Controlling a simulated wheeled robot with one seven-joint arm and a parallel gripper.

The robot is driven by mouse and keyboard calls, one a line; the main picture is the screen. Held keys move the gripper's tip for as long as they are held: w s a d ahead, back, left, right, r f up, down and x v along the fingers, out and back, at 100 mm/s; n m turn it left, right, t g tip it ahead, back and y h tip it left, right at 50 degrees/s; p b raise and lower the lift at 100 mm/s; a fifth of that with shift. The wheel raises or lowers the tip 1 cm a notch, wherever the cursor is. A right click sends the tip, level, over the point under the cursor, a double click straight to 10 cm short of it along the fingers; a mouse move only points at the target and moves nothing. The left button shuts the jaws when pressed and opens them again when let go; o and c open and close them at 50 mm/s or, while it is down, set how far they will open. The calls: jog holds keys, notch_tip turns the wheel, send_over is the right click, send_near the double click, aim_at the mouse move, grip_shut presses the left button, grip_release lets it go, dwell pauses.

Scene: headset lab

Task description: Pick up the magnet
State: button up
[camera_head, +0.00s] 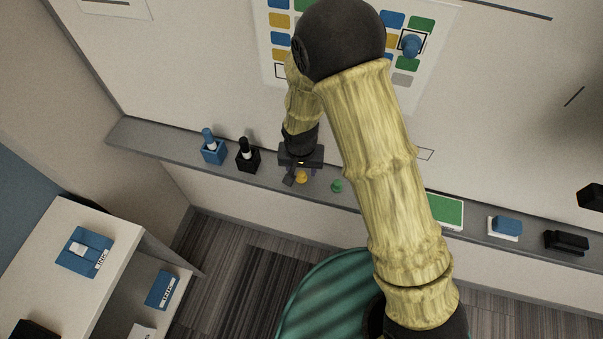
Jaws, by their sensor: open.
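A yellow magnet (302,177) sits on the grey ledge (360,194) under the whiteboard. A small green magnet (337,186) stands on the ledge just right of it. A round blue magnet (412,44) is on the chart on the board, inside a black square outline. My gripper (299,179) is open at the ledge, its fingers close around or just above the yellow magnet. I cannot tell whether they touch it. My arm hides part of the chart and of the ledge.
Left on the ledge stand a blue holder (213,154) and a black holder (247,157) with markers. Right on it are a green card (445,210), a blue-and-white eraser (505,227) and a black object (566,241). A white table (52,257) with blue boxes stands lower left.

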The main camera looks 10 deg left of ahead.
jog(key=shift+w+f, duration=0.1)
jog(key=shift+f, duration=0.85)
jog(key=shift+c, duration=0.5)
grip_shut()
